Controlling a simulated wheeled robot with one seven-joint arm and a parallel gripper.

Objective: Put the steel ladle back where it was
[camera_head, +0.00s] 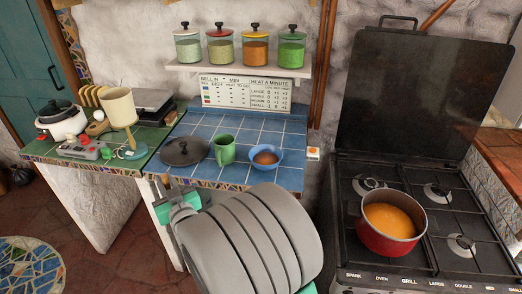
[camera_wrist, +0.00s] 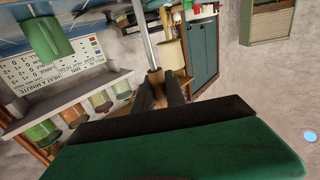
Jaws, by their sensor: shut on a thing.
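My gripper (camera_wrist: 165,92) is shut on the steel ladle; the ladle's thin grey handle (camera_wrist: 146,38) runs up from between the fingers to the top edge of the wrist view. The ladle's bowl end cannot be made out. In the head view my gripper (camera_head: 176,203) is at the front left edge of the blue-tiled counter (camera_head: 203,178), partly behind my large grey arm. A red pot (camera_head: 391,242) of orange soup stands on the stove. A blue bowl (camera_head: 267,165) with brown contents sits on the blue tiles.
A dark lid (camera_head: 184,151) and green mug (camera_head: 224,149) stand beside the bowl. Jars (camera_head: 254,49) line a wall shelf (camera_head: 240,71). A cream cylinder (camera_head: 119,106), a white cooker (camera_head: 60,118) and small items crowd the green-tiled counter at left. The stove (camera_head: 345,215) has a raised dark cover.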

